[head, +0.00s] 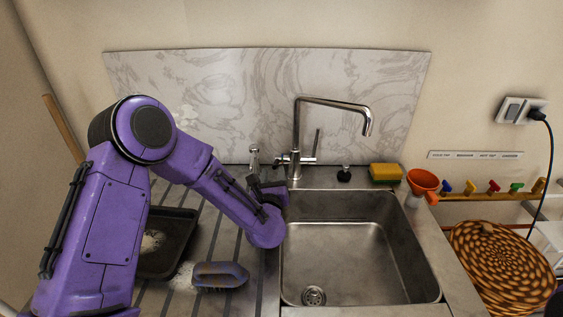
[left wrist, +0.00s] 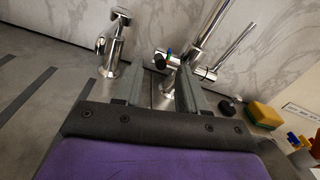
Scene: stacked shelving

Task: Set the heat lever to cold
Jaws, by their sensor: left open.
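The chrome tap (head: 297,150) stands behind the sink, its spout bent to the right. In the left wrist view, a short side handle (left wrist: 168,60) with a dark end and small red and blue marks sticks out left of the tap body (left wrist: 196,62). A long thin lever (left wrist: 236,48) rises on its right; it also shows in the head view (head: 317,142). I cannot tell for certain which one sets heat. My left gripper (head: 269,184) is open and empty; its fingertips (left wrist: 160,72) point at the short handle, apparently just short of it. My right gripper is out of view.
A second small chrome fitting (head: 254,158) stands close left of the tap. A black stopper (head: 344,174) and a yellow sponge (head: 385,173) lie to the right. The sink (head: 350,240) is empty. A brush (head: 220,275) and dark tray (head: 180,230) lie on the left drainer.

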